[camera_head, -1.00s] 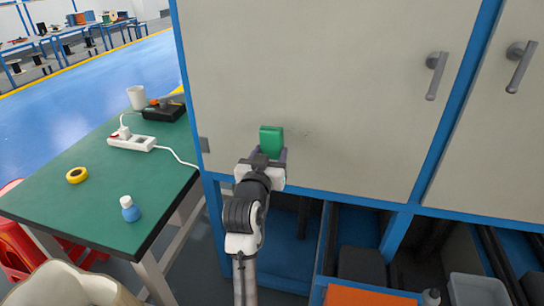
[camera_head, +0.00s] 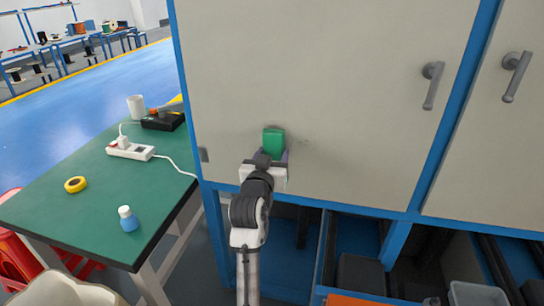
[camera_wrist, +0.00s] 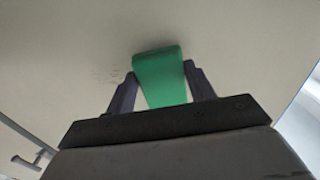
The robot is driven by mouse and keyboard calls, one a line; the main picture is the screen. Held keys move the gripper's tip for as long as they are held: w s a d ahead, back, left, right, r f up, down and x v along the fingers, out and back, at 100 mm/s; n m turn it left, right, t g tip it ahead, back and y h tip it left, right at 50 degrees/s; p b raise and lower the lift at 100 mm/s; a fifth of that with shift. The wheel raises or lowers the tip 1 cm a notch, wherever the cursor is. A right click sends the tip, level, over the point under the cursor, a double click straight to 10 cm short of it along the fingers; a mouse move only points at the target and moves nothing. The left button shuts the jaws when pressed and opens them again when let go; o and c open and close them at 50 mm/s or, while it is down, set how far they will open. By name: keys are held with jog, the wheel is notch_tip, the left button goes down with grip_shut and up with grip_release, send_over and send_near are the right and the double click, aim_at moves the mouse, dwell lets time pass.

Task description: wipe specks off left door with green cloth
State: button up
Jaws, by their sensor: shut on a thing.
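The green cloth (camera_head: 273,139) is a folded block in my gripper (camera_head: 272,155), near the lower left part of the left door (camera_head: 330,70). In the wrist view the green cloth (camera_wrist: 160,75) sits between the two dark fingers of my gripper (camera_wrist: 160,88), which is shut on it. The cloth is at or very near the door surface; I cannot tell whether it touches. Faint dark specks (camera_wrist: 108,74) show on the door left of the cloth in the wrist view. In the head view, faint marks (camera_head: 304,142) lie right of the cloth.
The left door's handle (camera_head: 432,85) sticks out at its right side. A green-topped table (camera_head: 85,200) at left holds a yellow tape roll (camera_head: 76,184), a blue bottle (camera_head: 128,218), a power strip (camera_head: 130,151) and a white cup (camera_head: 136,107). Open shelving lies below the doors.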

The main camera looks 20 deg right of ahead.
aim_at(316, 149)
jog(key=shift+x, duration=1.05)
jog(key=shift+s+d+p, duration=0.3)
jog(key=shift+s+d, duration=0.3)
jog(key=shift+d, duration=0.15)
jog(key=shift+s+d+p, duration=0.3)
jog(key=shift+s+d, duration=0.25)
jog(key=shift+d, duration=0.2)
jog(key=shift+s+d+p, duration=0.3)
jog(key=shift+s+d, duration=0.1)
jog(key=shift+d, duration=0.3)
jog(key=shift+s+d+p, duration=0.25)
jog(key=shift+s+d, duration=0.1)
jog(key=shift+d, duration=0.35)
jog(key=shift+s+d+p, duration=0.25)
jog(key=shift+s+d, duration=0.35)
jog(key=shift+d, duration=0.25)
jog(key=shift+s+d+p, duration=0.25)
jog(key=shift+s+d, duration=0.35)
jog(key=shift+d, duration=0.2)
jog(key=shift+w+d, duration=0.1)
jog(key=shift+w+a+b, duration=0.25)
jog(key=shift+w+a, duration=0.75)
jog(key=shift+a, duration=0.55)
jog(key=shift+w+a+b, duration=0.3)
jog(key=shift+w+a, duration=0.7)
jog(key=shift+a, duration=0.55)
jog(key=shift+w+a+b, duration=0.25)
jog(key=shift+w+a, duration=0.75)
jog(key=shift+a, duration=0.6)
jog(key=shift+s, duration=0.1)
